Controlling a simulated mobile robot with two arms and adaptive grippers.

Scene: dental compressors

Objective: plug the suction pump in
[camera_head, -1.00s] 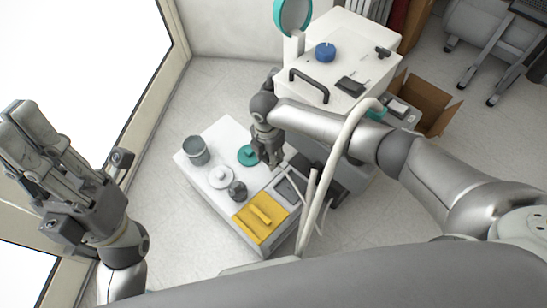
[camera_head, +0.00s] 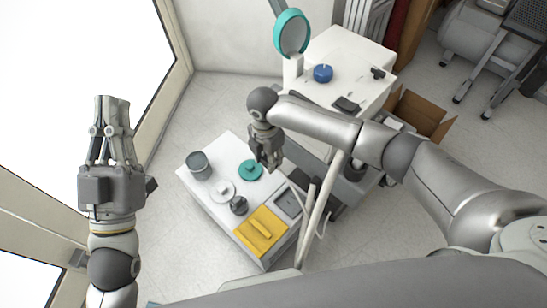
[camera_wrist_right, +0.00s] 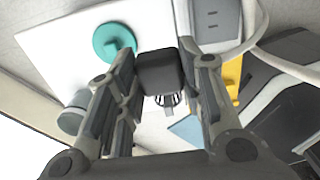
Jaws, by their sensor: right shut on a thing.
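My right gripper (camera_head: 267,158) points down over the white table (camera_head: 225,218) in the head view. In the right wrist view its fingers are closed on a dark block (camera_wrist_right: 157,72), with small striped metallic detail at its lower end; it looks like a plug. The head view is too small to show it. I cannot pick out the suction pump with certainty. My left gripper (camera_head: 113,100) is raised at the left, away from the table; its finger opening is unclear.
The table bears a teal lidded thing (camera_head: 250,170), a grey pot (camera_head: 199,165), a white disc (camera_head: 222,191) and a yellow tray (camera_head: 262,231). A white cabinet (camera_head: 350,60) with a blue knob (camera_head: 322,73) stands behind, beside a cardboard box (camera_head: 420,115). Pale tubing (camera_head: 318,205) rises nearby.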

